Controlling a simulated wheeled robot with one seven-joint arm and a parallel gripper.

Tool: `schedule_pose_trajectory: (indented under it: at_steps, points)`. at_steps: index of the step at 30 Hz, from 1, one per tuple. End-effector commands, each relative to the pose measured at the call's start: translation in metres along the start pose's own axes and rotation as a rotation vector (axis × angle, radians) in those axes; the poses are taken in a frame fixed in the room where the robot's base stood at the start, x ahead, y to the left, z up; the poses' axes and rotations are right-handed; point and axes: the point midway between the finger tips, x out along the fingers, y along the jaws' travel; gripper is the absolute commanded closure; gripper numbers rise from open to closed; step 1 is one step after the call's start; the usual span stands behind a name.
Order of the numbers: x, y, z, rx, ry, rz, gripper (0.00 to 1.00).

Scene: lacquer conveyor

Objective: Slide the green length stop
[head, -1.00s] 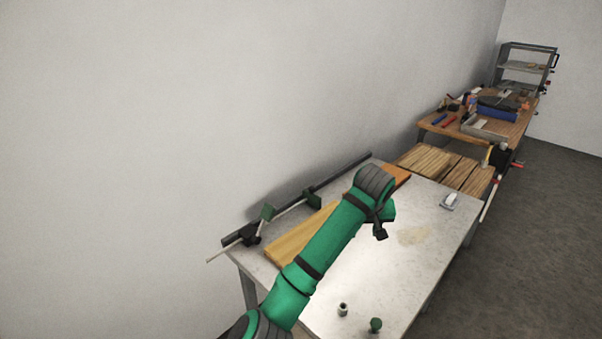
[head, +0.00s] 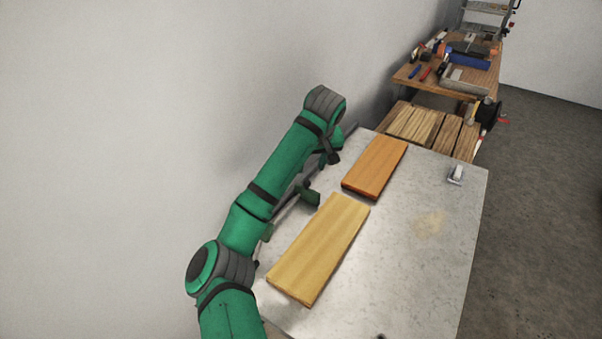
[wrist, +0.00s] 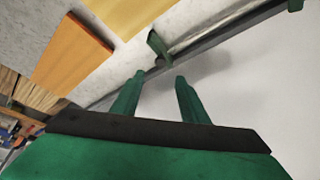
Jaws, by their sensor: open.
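A dark rail (wrist: 215,40) runs along the wall side of the metal table. A green stop (wrist: 157,43) sits at the rail in the wrist view, with a pale rod behind it. A second green piece (wrist: 294,5) shows at the top right edge. In the head view, a green stop (head: 309,197) shows beside my arm and another green piece (head: 267,232) is partly hidden by it. I cannot tell which is the length stop. My gripper (wrist: 160,78) is open and empty, its fingertips close to the first stop but apparently apart from it. My arm hides most of the rail.
A light board (head: 320,250) and an orange-brown board (head: 376,167) lie on the metal table (head: 405,250). A small white item (head: 456,175) is near the right edge. Slatted wood (head: 430,125) and a cluttered bench (head: 410,85) stand beyond. The wall is close on the left.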

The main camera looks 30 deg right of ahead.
Motion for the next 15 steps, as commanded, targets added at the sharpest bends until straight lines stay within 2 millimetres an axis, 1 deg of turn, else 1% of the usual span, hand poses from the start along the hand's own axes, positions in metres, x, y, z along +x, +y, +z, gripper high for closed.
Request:
schedule_pose_trajectory:
  at_steps: [5,12,15]
  points:
    - [0.022,-0.002,0.000,-0.002,-0.002,-0.003,0.60]
    - [0.065,-0.003,0.000,-0.003,-0.002,-0.003,0.60]
    - [0.081,-0.003,0.000,-0.003,-0.002,-0.002,0.60]
